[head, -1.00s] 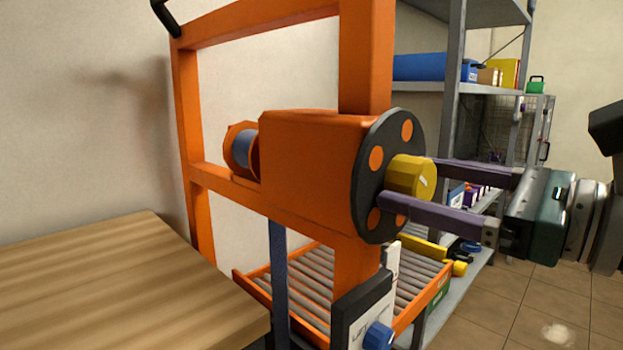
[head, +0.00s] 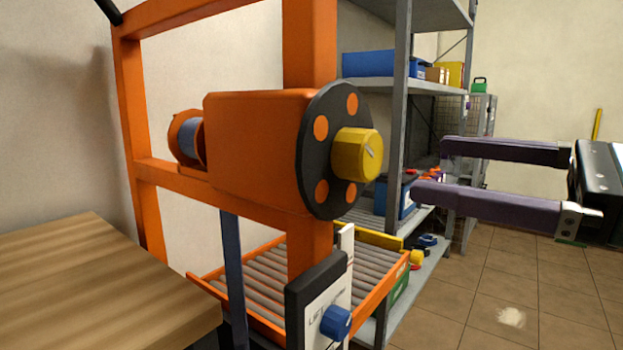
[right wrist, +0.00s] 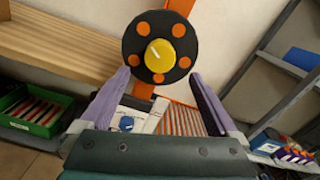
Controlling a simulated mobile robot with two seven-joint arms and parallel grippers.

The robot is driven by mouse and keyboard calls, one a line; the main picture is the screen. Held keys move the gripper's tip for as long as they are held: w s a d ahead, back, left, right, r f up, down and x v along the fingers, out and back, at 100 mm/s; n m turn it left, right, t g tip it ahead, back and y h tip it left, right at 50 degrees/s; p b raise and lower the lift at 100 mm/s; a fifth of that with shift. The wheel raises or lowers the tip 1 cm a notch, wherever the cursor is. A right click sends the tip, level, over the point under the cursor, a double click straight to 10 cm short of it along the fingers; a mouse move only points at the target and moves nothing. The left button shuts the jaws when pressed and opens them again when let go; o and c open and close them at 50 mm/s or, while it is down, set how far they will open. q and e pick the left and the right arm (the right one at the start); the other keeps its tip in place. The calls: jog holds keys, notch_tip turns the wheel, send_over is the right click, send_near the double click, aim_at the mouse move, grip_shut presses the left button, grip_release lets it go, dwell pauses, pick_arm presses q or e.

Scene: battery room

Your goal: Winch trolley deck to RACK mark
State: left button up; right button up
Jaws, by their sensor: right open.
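The orange trolley's winch (head: 258,140) has a black disc (head: 312,160) with orange dots and a yellow knob (head: 357,154) bearing a white line. The knob also shows in the right wrist view (right wrist: 158,56). My right gripper (head: 430,168) is open and empty, to the right of the knob and apart from it, its purple fingers pointing toward it. In the right wrist view the knob lies beyond and between the fingertips (right wrist: 160,76). The roller deck (head: 205,279) is low behind the post, partly hidden. I cannot make out a RACK mark. My left gripper is out of view.
A white panel with a blue knob (head: 336,321) is on the post below the winch. A wooden top (head: 90,270) is at left. A grey shelf rack (head: 398,130) with boxes stands behind.

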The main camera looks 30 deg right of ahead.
aim_at(374, 156)
jog(key=shift+s+d, duration=0.25)
jog(key=shift+s, duration=0.45)
jog(key=w+a+m+p, duration=0.1)
jog(key=w+m+p, duration=0.2)
jog(key=m, duration=0.7)
jog(key=w+a+m+p, duration=0.1)
jog(key=w+m+p, duration=0.2)
jog(key=m, duration=0.7)
jog(key=w+a+m+p, duration=0.2)
jog(key=w+m+p, duration=0.1)
jog(key=m, duration=0.7)
jog(key=shift+w+r+m, duration=0.1)
jog(key=shift+m, duration=0.3)
